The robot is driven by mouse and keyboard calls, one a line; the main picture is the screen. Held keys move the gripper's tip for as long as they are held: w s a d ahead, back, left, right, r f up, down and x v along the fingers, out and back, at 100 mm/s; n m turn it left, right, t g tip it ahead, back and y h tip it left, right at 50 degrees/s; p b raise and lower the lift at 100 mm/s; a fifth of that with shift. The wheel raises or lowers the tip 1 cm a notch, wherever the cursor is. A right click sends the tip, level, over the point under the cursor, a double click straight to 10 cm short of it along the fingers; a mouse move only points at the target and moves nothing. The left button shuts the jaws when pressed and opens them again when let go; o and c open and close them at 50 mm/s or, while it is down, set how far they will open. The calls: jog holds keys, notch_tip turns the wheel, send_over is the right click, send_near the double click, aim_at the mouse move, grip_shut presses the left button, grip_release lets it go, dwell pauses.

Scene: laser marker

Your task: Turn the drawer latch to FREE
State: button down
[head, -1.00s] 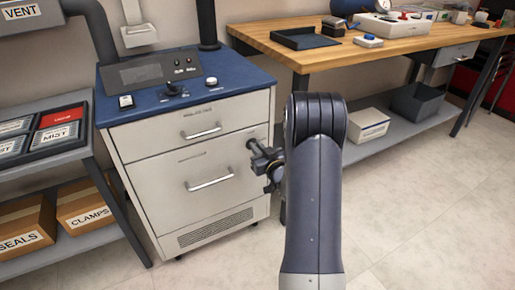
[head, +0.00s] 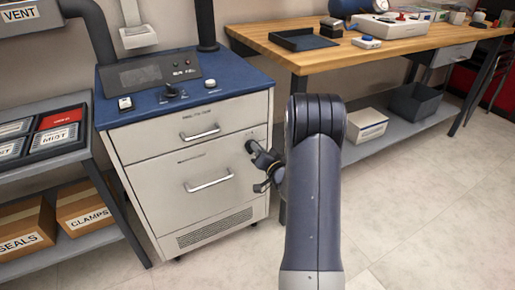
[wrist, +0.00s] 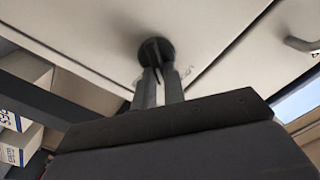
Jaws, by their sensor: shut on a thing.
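The drawer latch is a dark round knob (head: 250,146) on the right side of the pale cabinet front, near the upper right of the large lower drawer. It also shows in the wrist view (wrist: 156,49), as a black disc at the tips of my fingers. My gripper (head: 259,155) is shut on the knob from the front. In the wrist view my two grey fingers (wrist: 159,80) meet its near side. The fingers cover part of the knob. Faint markings beside it are too blurred to read, so the latch setting cannot be told.
The cabinet has a small upper drawer with a bar handle (head: 201,133) and a lower one with another handle (head: 209,181); both look closed. A wooden workbench (head: 390,43) stands right, a grey shelf with boxes (head: 85,210) left. The floor in front is clear.

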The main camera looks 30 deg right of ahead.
jog(key=m, duration=0.3)
jog(key=m+p, duration=0.1)
jog(key=m, duration=0.2)
jog(key=f+m+p, duration=0.1)
jog(key=m, duration=0.3)
jog(key=shift+d, duration=0.25)
jog(key=shift+m+p, duration=0.3)
jog(key=c, duration=1.5)
grip_release()
jog(key=s+p, duration=0.1)
jog(key=s, duration=0.4)
jog(key=s+p, duration=0.1)
jog(key=s, duration=0.5)
jog(key=shift+d, duration=0.2)
jog(key=shift+w, duration=0.15)
